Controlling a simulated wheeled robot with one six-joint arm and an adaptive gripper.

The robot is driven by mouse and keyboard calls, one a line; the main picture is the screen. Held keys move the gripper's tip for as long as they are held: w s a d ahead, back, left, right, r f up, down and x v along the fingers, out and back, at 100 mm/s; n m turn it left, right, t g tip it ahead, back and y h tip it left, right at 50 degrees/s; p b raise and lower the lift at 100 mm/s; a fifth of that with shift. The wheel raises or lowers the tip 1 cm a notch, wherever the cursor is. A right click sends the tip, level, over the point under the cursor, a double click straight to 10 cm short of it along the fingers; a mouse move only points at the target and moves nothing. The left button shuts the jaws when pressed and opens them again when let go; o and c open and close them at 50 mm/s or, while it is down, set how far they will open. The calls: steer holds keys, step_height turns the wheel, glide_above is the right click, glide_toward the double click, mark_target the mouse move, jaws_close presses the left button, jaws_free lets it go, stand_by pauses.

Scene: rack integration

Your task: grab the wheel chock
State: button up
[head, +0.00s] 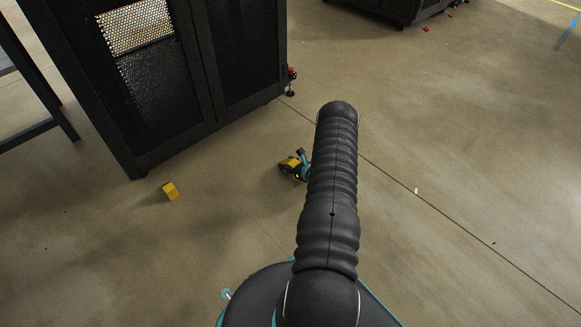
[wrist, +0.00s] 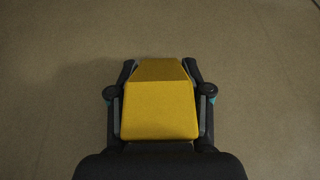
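A yellow wedge-shaped wheel chock (wrist: 159,108) fills the space between the two dark fingers of my gripper (wrist: 159,72) in the wrist view. The fingers lie against its left and right sides, and the gripper appears shut on it. In the head view, my gripper (head: 301,160) shows beside my arm with this yellow chock (head: 289,164) at its tip, partly hidden. I cannot tell how far it is above the floor. A second yellow chock (head: 170,191) stands on the floor to the left, near the corner of the black rack.
A black rack cabinet (head: 150,90) with mesh doors stands at the upper left, with a red-topped foot (head: 291,82) at its right corner. Another dark cabinet (head: 400,8) stands at the top, with small red pieces (head: 425,29) nearby. The floor at right is mostly clear.

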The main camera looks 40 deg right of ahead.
steer(key=c, duration=0.6)
steer(key=shift+o, duration=0.2)
